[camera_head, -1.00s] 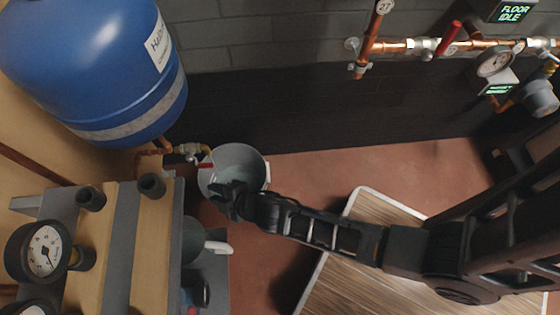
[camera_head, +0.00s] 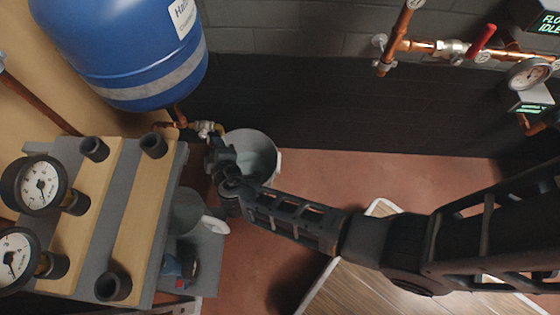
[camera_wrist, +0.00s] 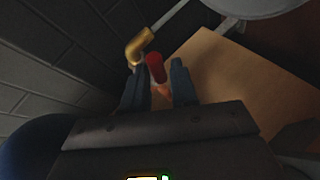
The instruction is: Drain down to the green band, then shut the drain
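The drain valve (camera_head: 205,129) is a small brass fitting on copper pipe under the blue vessel (camera_head: 130,45). In the wrist view its red handle (camera_wrist: 155,68) stands between my two fingers, near a brass elbow (camera_wrist: 140,46). My gripper (camera_wrist: 160,85) looks open around the handle, with a narrow gap on the right. In the head view my gripper (camera_head: 220,150) covers the handle, just in front of the grey bucket (camera_head: 271,160). Two white dial gauges, one upper (camera_head: 40,186) and one lower (camera_head: 12,260), show at left. I cannot make out a green band on either.
A wooden rack with grey pipe stubs (camera_head: 145,215) stands left of my arm. A grey jug (camera_head: 190,212) sits on the shelf beside it. Copper pipework with a red lever (camera_head: 483,40) runs along the wall at right. Red floor (camera_head: 350,180) lies clear beyond my arm.

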